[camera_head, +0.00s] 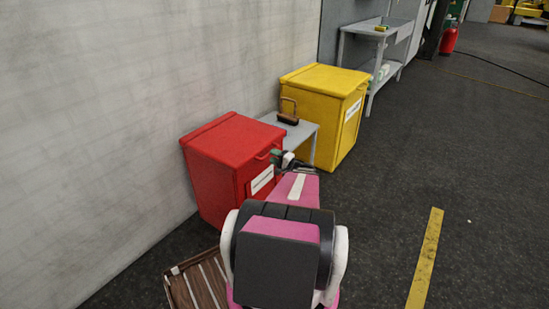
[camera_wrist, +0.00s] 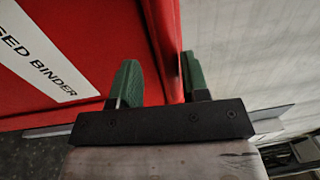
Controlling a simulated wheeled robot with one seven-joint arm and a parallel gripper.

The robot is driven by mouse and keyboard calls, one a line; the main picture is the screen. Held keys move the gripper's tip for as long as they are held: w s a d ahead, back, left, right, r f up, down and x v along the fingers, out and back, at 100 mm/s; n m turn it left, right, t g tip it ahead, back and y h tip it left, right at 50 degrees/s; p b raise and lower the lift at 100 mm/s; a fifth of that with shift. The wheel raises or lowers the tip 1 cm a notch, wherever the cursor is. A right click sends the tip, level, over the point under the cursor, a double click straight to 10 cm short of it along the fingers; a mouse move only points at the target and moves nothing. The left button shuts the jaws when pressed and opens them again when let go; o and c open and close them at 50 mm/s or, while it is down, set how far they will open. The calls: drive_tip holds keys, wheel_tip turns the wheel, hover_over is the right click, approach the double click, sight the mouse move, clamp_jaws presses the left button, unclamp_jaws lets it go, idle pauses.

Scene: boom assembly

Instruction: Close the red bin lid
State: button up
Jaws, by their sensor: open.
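The red bin (camera_head: 222,170) stands against the wall in the head view, with a white label on its front. Its red lid (camera_head: 232,138) appears to lie flat across the top, with no clear gap visible. My gripper (camera_head: 279,158) is at the bin's upper right front, near the thin red handle (camera_head: 266,153). In the wrist view my gripper (camera_wrist: 162,82) is open, its two green fingers on either side of a red edge of the bin (camera_wrist: 90,50). Whether either finger touches it, I cannot tell. My arm hides part of the bin's right side.
A yellow bin (camera_head: 322,110) stands farther back. A grey low table (camera_head: 300,132) with a brush-like item (camera_head: 288,119) stands between the bins. A brown slatted crate (camera_head: 198,283) lies at the front left. The floor to the right is open.

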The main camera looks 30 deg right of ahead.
drive_tip(key=shift+s+r, duration=0.1)
drive_tip(key=v, duration=1)
drive_tip(key=shift+s+d, duration=0.2)
drive_tip(key=shift+s, duration=0.05)
idle(0.3)
